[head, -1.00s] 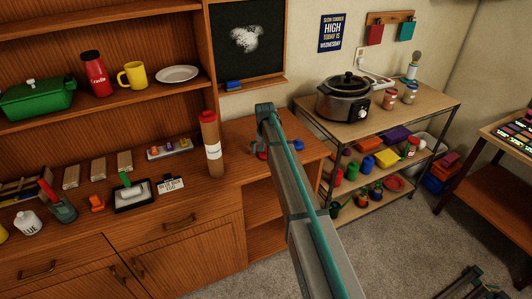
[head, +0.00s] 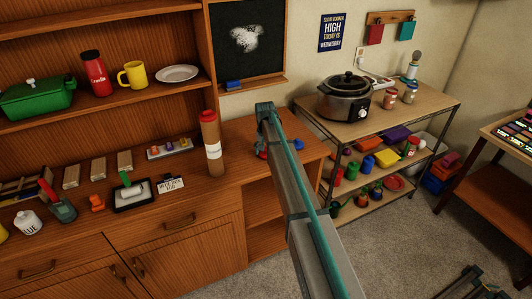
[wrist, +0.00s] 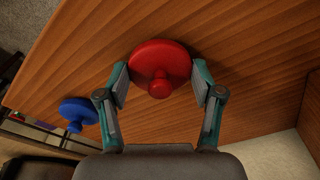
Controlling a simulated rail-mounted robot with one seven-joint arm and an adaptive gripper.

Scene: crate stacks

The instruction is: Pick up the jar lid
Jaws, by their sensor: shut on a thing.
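A red round lid with a knob (wrist: 160,58) is between the two fingers of my gripper (wrist: 160,83) in the wrist view. The fingers press on it from both sides, and it is at or just above the wooden top; I cannot tell which. In the head view only a little red of it shows beside my arm, which hides most of the gripper. A blue knobbed lid (wrist: 78,112) lies to the left in the wrist view, apart from the gripper; it also shows in the head view (head: 298,145).
The wooden counter (head: 240,133) is mostly clear around the lids. A tall red-topped bottle (head: 212,150) stands to the left. A metal rack with a slow cooker (head: 344,103) and jars (head: 391,98) stands to the right. A chalkboard (head: 247,40) is behind.

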